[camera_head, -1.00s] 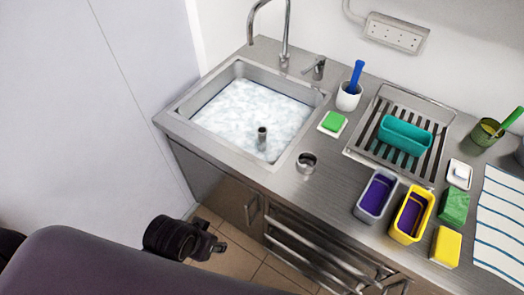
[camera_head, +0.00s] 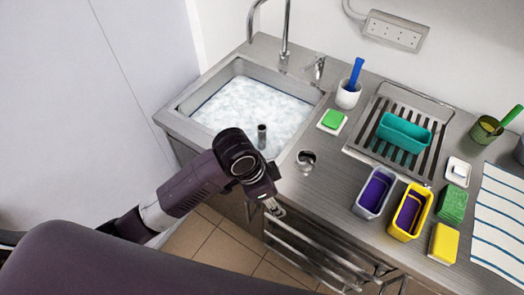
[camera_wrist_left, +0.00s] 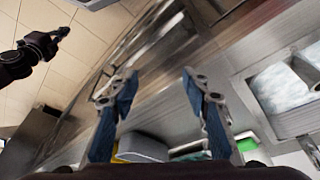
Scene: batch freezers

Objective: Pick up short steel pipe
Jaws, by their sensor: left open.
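A short steel pipe (camera_head: 262,136) stands upright in the foamy water of the sink (camera_head: 182,112) in the head view. My left gripper (camera_head: 276,208) is at the front edge of the counter, in front of the pipe and apart from it. In the left wrist view its two fingers (camera_wrist_left: 158,88) are spread with nothing between them. A grey upright piece at the right edge of the wrist view is cut off, and I cannot tell if it is the pipe. A dark arm, likely my right one, ends in a small gripper (camera_wrist_left: 60,36) at the upper left of the wrist view.
A wide steel ring (camera_head: 306,161) sits on the counter right of the sink. A green sponge (camera_head: 333,119), a grey tub (camera_head: 365,207), a yellow tub (camera_head: 403,234) and a drying rack (camera_head: 364,160) stand farther right. The faucet (camera_head: 287,30) rises behind the sink.

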